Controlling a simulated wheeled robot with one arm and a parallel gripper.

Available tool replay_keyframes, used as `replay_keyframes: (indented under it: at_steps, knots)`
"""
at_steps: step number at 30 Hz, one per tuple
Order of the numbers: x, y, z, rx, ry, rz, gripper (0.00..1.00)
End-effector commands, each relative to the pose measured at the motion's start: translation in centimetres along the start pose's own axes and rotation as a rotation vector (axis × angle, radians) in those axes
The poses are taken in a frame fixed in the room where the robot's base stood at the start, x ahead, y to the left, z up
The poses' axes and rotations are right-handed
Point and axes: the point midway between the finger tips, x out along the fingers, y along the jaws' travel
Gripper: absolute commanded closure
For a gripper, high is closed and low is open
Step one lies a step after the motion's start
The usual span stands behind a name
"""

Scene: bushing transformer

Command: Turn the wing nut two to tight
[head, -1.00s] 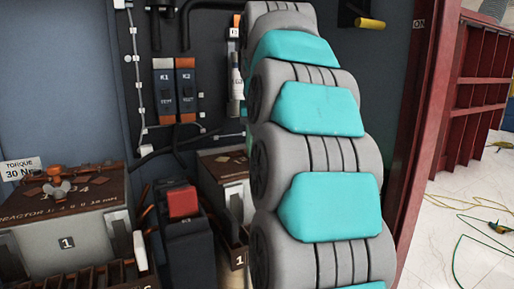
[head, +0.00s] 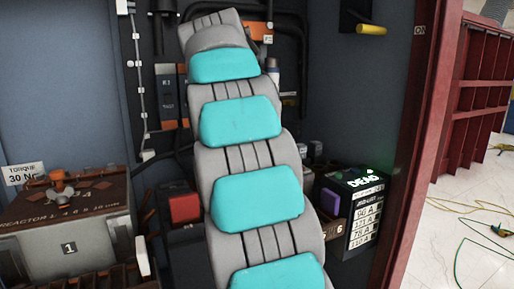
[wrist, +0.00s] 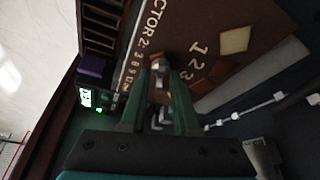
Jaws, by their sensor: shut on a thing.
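In the wrist view, a silver wing nut (wrist: 160,67) sits on a brown lid (wrist: 218,35) whose lettering reads in part "CTOR 2", so I take it as wing nut two. My gripper (wrist: 161,76) has its two green fingers on either side of the wing nut and is shut on it. The fingers cover part of the nut and its base. In the head view my grey and teal arm hides the gripper and this nut. Another wing nut (head: 60,192), with an orange top, stands on the left box marked 1 (head: 69,232).
A dark meter box (head: 352,212) with a lit "DEAD" display stands right of my arm. A red block (head: 184,207) on a dark unit stands close on its left. A torque sign (head: 23,173) stands at left. A red frame post (head: 410,150) bounds the right.

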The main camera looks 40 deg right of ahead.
Motion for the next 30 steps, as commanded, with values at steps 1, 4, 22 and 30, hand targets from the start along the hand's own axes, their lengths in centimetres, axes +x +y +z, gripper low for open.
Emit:
replay_keyframes:
  at_steps: [1, 4, 22, 30]
  knots:
    - [-0.47, -0.11, -0.22, 0.035, 0.001, 0.015, 1.00]
    - [-0.45, -0.16, -0.23, 0.108, 0.000, 0.045, 1.00]
    - [-0.09, -0.24, -0.09, 0.323, 0.000, 0.133, 1.00]
    - [-0.02, -0.24, -0.06, 0.328, 0.000, 0.135, 1.00]
